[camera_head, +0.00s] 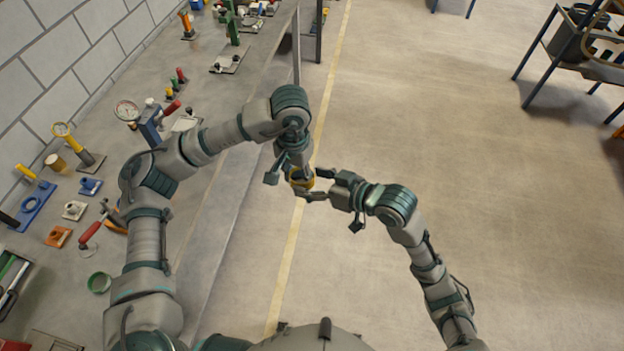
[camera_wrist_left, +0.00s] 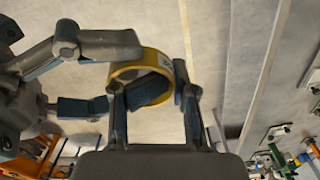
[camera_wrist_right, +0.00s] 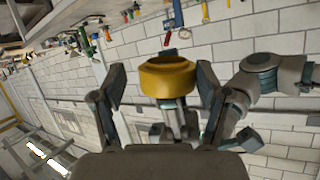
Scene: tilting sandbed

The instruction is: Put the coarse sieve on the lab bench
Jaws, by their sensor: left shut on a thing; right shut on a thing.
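A yellow ring, apparently the sieve (camera_head: 303,182), is held in the air between my two grippers, beyond the bench edge and over the floor. My left gripper (camera_head: 298,176) is shut on it from above. My right gripper (camera_head: 319,186) is shut on it from the right. In the left wrist view the yellow ring (camera_wrist_left: 128,69) is open in the middle, with its rim between my left fingers. In the right wrist view the ring (camera_wrist_right: 168,76) shows side-on between my right fingers. Its mesh cannot be made out. The grey lab bench (camera_head: 190,230) runs along the left.
A green ring (camera_head: 99,282) lies on the bench. A red-handled tool (camera_head: 92,232), a blue fixture (camera_head: 36,205), an orange block (camera_head: 58,237) and several gauges stand near the wall. Bare bench lies along the front edge. A dark rack (camera_head: 575,50) stands at the far right.

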